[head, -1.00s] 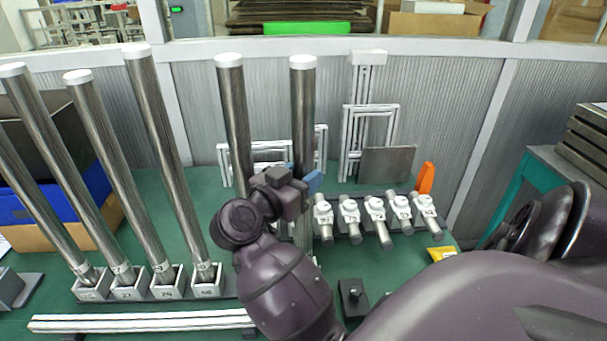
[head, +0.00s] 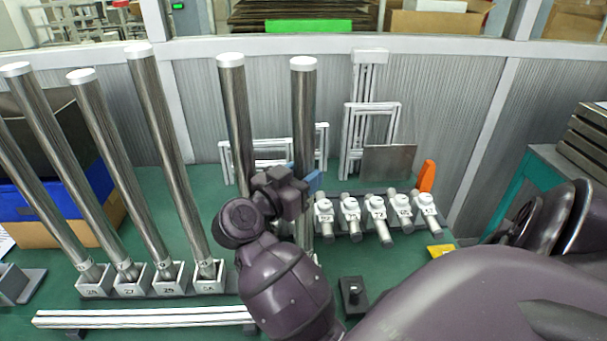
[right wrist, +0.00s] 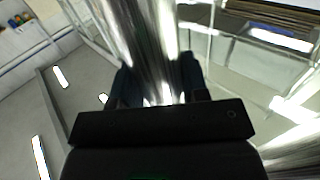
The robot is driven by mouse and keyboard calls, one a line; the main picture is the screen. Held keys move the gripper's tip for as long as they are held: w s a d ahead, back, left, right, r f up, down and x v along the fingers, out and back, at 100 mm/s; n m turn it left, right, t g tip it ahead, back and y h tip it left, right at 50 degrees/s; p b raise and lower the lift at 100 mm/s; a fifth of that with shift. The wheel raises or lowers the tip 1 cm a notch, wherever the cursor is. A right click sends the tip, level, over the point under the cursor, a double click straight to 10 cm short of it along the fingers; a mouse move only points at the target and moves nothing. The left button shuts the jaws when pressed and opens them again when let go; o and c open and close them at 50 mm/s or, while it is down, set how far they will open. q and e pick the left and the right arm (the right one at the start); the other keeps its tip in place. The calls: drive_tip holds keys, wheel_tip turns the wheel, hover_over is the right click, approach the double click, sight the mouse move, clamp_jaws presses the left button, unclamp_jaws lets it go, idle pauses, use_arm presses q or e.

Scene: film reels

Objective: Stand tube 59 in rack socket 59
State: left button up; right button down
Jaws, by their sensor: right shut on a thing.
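A tall, shiny metal tube (head: 303,110) with a white cap stands upright right of the middle in the head view. My right gripper (head: 303,182), with blue fingertips, is shut on this tube at about mid-height. In the right wrist view the tube (right wrist: 155,40) runs between the two fingers (right wrist: 158,88). The tube's lower part and foot are largely hidden behind my right arm, so I cannot tell whether it is in a socket. No number 59 is readable on it. A similar upright tube (head: 234,110) stands just left of it. My left gripper is not in view.
A row of white numbered sockets (head: 208,288) at left holds several leaning tubes (head: 160,130). White fittings (head: 376,208) lie on a dark rack at right. A white rail (head: 140,318) lies in front, and a small black block (head: 353,296) beside my arm. White frames stand behind.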

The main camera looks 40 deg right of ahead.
drive_tip(key=shift+f, duration=0.45)
drive_tip(key=c, duration=0.9)
unclamp_jaws()
drive_tip(key=shift+f, duration=0.1)
